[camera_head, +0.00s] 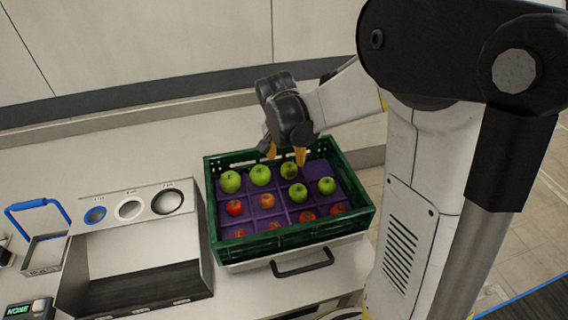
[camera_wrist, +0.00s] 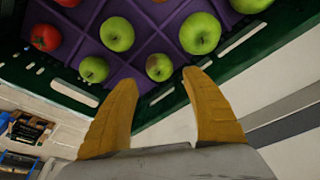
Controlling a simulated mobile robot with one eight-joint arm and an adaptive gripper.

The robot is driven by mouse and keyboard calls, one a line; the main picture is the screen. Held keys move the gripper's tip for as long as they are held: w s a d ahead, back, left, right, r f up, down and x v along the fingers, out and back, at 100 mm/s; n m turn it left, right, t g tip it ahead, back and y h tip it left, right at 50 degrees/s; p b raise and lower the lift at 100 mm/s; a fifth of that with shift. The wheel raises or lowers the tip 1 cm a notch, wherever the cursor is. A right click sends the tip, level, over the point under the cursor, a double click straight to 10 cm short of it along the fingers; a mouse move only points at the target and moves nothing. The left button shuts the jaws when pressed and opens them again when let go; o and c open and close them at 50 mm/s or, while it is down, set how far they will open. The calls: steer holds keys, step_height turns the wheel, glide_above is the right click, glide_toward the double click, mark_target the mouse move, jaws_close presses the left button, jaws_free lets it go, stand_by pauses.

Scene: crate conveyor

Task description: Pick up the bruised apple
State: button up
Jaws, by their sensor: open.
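The bruised apple (camera_head: 289,170) is green with a brown patch and sits in the back row of the crate in the head view. My gripper (camera_head: 286,155) is above the crate's back side, with its yellow fingers apart and empty, close to this apple. In the wrist view, my open fingers (camera_wrist: 158,80) point towards a small-looking green apple (camera_wrist: 159,67) with a faint brownish mark; it appears to be the bruised one. It lies beyond the fingertips, and I see no contact. The fingers partly cover the back rim in the head view.
The green crate (camera_head: 215,215) has a purple divided insert holding several green, red and orange fruits. A plain green apple (camera_head: 260,175) is left of the bruised one, another (camera_head: 298,192) in front. A station with round holes (camera_head: 130,210) stands to the left on the counter.

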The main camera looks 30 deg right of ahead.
mark_target(289, 166)
steer(key=b+x, duration=0.2)
steer(key=x, duration=0.5)
steer(key=shift+w+d+f, duration=0.2)
steer(key=shift+d+f, duration=0.05)
steer(key=shift+f, duration=0.1)
steer(key=c, duration=1)
